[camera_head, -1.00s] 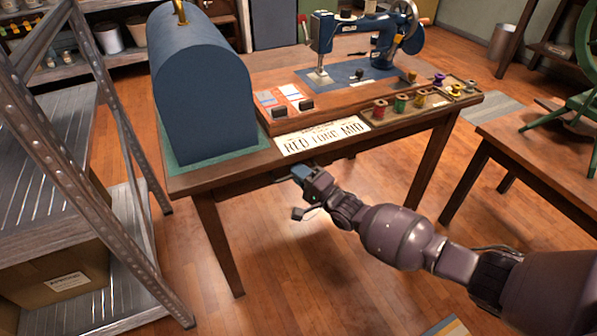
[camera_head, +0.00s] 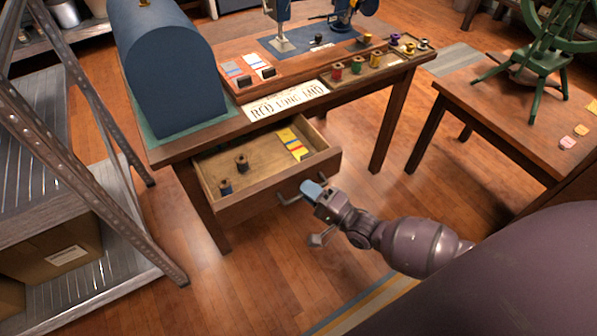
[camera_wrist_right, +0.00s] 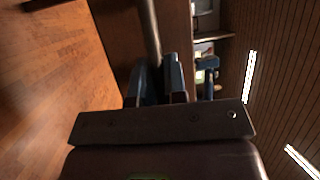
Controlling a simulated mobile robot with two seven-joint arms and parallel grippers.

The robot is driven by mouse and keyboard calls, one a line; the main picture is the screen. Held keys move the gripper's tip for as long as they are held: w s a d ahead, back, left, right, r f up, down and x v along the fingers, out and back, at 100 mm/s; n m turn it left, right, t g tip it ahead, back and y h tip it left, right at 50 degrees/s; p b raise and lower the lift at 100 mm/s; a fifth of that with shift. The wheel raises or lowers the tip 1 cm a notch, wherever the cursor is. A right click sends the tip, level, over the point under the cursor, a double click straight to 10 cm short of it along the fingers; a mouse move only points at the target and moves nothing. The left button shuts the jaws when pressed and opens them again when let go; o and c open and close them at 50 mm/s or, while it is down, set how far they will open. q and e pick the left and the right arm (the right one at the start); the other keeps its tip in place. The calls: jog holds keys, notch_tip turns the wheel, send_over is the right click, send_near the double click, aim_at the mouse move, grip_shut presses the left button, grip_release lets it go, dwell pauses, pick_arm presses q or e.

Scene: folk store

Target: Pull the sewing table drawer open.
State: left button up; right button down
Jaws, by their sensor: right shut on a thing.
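The sewing table (camera_head: 178,150) stands in the middle of the head view. Its drawer (camera_head: 290,180) is pulled well out from under the top. Inside lie dark spools (camera_head: 242,162) and a yellow, red and blue packet (camera_head: 293,143). A bar handle (camera_head: 290,200) is on the drawer front. My right gripper (camera_head: 310,188) is at this handle and shut on it. In the right wrist view, the handle bar (camera_wrist_right: 152,35) runs down to the blue fingers (camera_wrist_right: 158,80). My left gripper is not in view.
A blue domed cover (camera_head: 170,75), a sign (camera_head: 287,101) and thread spools (camera_head: 357,66) are on the tabletop. A metal shelf (camera_head: 100,170) stands close at left. Another table (camera_head: 490,120) with a green wheel stands at right. The floor before the drawer is clear.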

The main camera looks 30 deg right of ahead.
jog(key=shift+s, duration=1.65)
jog(key=c, duration=1.5)
grip_release()
jog(key=shift+o, duration=0.2)
jog(key=shift+d, duration=0.1)
jog(key=v, duration=1)
jog(key=shift+s+p, duration=0.35)
jog(key=shift+s, duration=0.05)
jog(key=shift+d, duration=0.1)
